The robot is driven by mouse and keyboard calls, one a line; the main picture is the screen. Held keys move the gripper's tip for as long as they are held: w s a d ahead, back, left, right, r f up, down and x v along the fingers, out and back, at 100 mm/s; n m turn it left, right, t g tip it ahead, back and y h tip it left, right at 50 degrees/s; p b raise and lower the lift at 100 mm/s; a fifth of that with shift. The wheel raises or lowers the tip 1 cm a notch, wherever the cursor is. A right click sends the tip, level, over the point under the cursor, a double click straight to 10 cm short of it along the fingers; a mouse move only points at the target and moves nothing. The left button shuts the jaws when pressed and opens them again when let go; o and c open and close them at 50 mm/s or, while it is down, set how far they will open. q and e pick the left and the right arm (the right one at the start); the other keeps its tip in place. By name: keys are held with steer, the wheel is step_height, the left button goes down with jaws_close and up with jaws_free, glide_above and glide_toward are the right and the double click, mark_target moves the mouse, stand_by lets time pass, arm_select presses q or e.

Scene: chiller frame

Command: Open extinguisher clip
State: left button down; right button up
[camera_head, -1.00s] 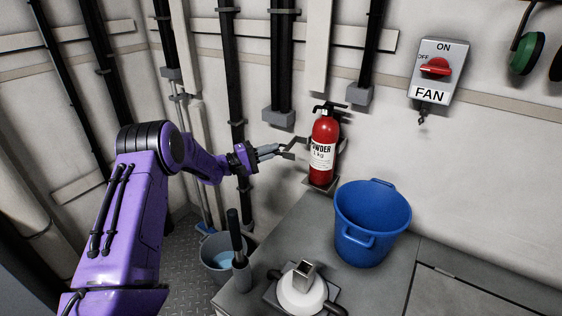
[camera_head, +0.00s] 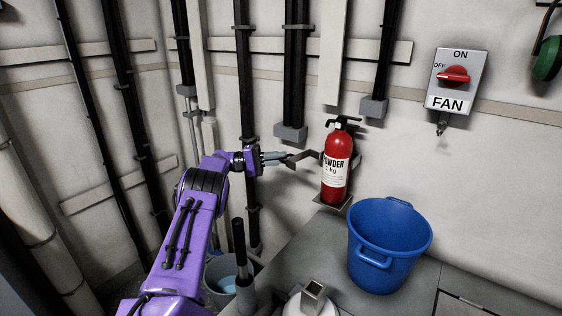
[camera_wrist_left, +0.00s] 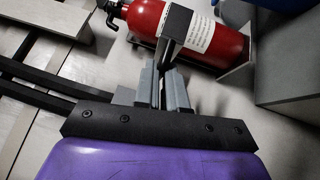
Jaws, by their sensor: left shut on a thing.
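The red fire extinguisher (camera_head: 336,174) stands upright against the wall, its white label facing me. Its clip (camera_head: 309,155) is a bent metal strap that sticks out to the left of the bottle, swung away from its front. My left gripper (camera_head: 287,159) is shut on the outer end of the clip, left of the bottle and apart from it. My right gripper is out of view.
A blue bucket (camera_head: 390,247) stands on the grey counter (camera_head: 312,238) right of the extinguisher. A grey bucket (camera_head: 222,276) is on the floor at left. Dark vertical pipes (camera_head: 245,75) run behind my arm. A fan switch box (camera_head: 457,78) hangs at upper right.

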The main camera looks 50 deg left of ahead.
arm_select(q)
steer(key=shift+w+d, duration=0.1)
steer(key=c, duration=1.2)
jaws_free()
steer(key=shift+d, duration=0.1)
steer(key=b+v, duration=0.3)
steer(key=v, duration=0.7)
